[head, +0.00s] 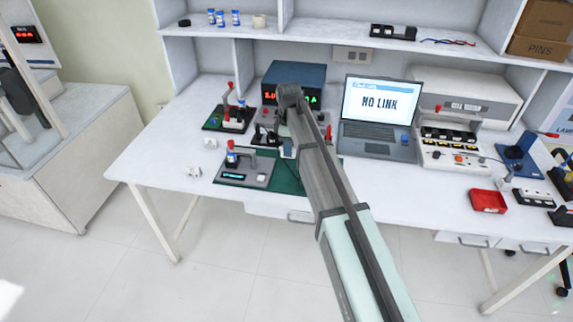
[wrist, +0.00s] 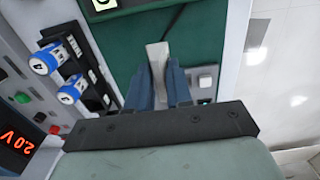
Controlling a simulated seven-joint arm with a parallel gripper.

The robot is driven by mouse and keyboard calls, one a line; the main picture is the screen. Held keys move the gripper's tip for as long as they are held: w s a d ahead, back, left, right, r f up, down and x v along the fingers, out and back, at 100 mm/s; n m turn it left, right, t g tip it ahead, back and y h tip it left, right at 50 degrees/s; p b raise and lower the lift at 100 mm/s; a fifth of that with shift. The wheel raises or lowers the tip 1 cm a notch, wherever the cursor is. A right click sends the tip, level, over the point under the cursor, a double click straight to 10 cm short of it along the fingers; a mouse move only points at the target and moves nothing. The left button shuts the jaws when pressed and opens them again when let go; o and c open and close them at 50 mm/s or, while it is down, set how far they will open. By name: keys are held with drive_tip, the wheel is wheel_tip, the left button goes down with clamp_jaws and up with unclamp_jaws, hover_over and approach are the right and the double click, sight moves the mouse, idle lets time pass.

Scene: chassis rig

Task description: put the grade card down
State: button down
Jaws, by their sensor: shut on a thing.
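My gripper (wrist: 160,88) is shut on a thin pale grey piece (wrist: 157,55), which sticks out past the blue fingers over the green mat. I take it for the grade card seen nearly edge-on; no writing on it shows. I cannot tell whether it touches the mat (wrist: 200,40). In the head view my gripper (head: 287,150) is above the mat (head: 287,178), just right of a grey device with a lit display (head: 235,177). My arm hides part of the mat there, and the held piece is not clear in that view.
Blue-and-white cells (wrist: 45,60) stand in a black holder beside the mat. A dark item with a pale marked square (wrist: 104,5) is cut off at the wrist view's top. Behind stand a blue instrument (head: 294,72) and a laptop (head: 380,110). The table's left end is mostly clear.

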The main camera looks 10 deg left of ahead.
drive_tip(key=shift+f, duration=3.65)
drive_tip(key=shift+f, duration=0.1)
drive_tip(key=c, duration=1)
unclamp_jaws()
wheel_tip(320, 180, up, 12)
drive_tip(key=shift+r, duration=0.1)
